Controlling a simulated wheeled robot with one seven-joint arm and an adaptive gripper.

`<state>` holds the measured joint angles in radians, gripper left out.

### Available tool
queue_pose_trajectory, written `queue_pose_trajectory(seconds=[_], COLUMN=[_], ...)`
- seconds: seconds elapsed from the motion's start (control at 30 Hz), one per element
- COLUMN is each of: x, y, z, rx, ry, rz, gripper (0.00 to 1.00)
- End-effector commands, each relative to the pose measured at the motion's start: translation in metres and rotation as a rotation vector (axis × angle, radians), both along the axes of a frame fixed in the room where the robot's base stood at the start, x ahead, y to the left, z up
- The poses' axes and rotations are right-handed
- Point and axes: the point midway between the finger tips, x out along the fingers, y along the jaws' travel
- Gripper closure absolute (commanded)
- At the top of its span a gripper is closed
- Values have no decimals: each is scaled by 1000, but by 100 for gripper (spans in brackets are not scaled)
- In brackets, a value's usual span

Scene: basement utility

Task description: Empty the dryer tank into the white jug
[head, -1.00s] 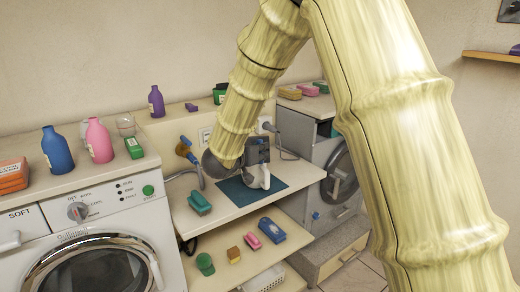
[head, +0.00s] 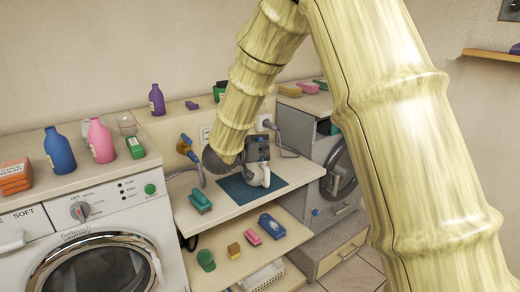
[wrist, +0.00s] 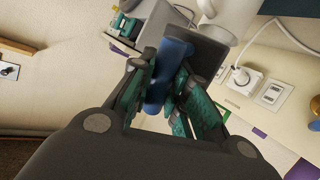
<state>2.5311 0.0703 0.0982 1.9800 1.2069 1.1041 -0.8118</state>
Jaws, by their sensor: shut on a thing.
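The white jug (head: 262,177) stands on a dark teal mat on the middle worktop, partly hidden behind my gripper. It shows at the top of the wrist view (wrist: 228,22). My gripper (head: 257,148) is just above and beside the jug. In the wrist view its teal-padded fingers (wrist: 165,80) are shut on a blue bar. The bar appears to be the handle of the dryer tank (wrist: 208,58), a grey piece beyond the fingers. The tank's opening and contents are hidden. The grey dryer (head: 340,175) with its round door stands at the right.
A teal brush (head: 200,200) lies left of the mat (head: 235,189). A washing machine (head: 95,235) with several bottles on top is at the left. A lower shelf holds small items and a white basket (head: 262,276). Wall sockets and a plugged cable are behind the jug.

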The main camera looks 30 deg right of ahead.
Motion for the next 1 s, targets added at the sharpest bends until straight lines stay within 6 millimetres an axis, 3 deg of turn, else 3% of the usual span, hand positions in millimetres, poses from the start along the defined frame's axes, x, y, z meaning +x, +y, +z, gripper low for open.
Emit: queue_pose_trajectory(seconds=[1.0], x=[4], y=[-1], z=[11], rx=[22], ry=[67], rz=[-1], gripper=[100])
